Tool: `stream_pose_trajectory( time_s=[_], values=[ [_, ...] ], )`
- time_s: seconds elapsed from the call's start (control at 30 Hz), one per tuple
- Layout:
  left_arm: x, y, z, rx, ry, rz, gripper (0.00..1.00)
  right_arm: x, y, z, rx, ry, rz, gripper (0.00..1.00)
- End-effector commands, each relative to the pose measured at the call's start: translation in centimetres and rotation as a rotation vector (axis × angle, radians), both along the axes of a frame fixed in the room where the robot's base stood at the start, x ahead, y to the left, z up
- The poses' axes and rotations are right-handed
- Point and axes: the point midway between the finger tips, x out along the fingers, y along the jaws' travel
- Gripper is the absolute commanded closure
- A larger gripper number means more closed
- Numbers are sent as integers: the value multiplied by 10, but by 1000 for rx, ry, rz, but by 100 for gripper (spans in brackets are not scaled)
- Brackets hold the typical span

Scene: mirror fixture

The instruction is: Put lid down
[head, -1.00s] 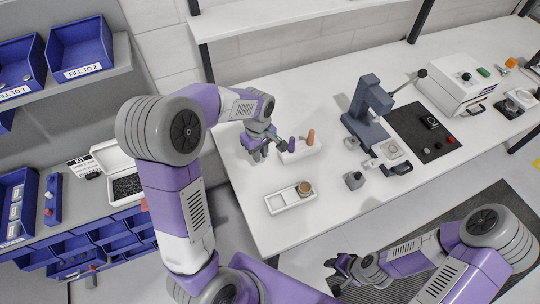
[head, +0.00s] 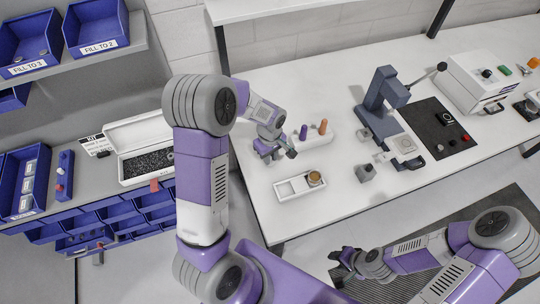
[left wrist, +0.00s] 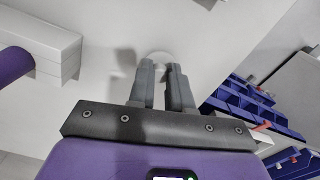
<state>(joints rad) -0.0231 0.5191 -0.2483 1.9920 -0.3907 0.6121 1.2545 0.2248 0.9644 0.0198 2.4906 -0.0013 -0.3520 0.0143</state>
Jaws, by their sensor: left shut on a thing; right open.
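My left gripper (head: 281,157) is low over the white table, left of the white holder block and behind the two-compartment white tray (head: 287,190). In the left wrist view its fingers (left wrist: 163,82) are close together, shut on a small pale round piece (left wrist: 161,57), seemingly the lid, partly hidden by the fingertips. I cannot tell whether it touches the table. A brass-coloured round container (head: 314,178) sits in the tray's right compartment; the left compartment looks empty. My right gripper (head: 343,263) is open and empty at the lower middle, in front of the table.
The white block (head: 316,142) holds a purple handle (head: 303,132) and an orange handle (head: 323,127). Blue bins (head: 97,28) fill the left shelves. The table's front middle is clear.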

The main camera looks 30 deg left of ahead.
Motion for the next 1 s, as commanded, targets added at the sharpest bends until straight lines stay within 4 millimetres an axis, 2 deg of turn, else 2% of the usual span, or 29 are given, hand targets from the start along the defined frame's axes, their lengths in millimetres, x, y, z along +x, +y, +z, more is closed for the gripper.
stream_pose_trajectory(
  time_s=[0.1,0.13,0.3,0.67,0.77,1.0],
  values=[
    [0,0,-4,0,0,-1,100,0,0,-4,0,0,0,57],
    [0,0,-4,0,0,-1,80,0,0,-4,0,0,0,57],
    [0,0,-3,0,0,-1,56,0,0,-3,0,0,0,57],
    [0,0,2,0,0,0,56,0,0,1,0,0,0,57],
    [1,0,15,1,-5,-1,56,0,0,2,0,0,0,57],
    [1,0,68,-1,-6,0,56,0,0,9,0,0,0,57]
  ],
)
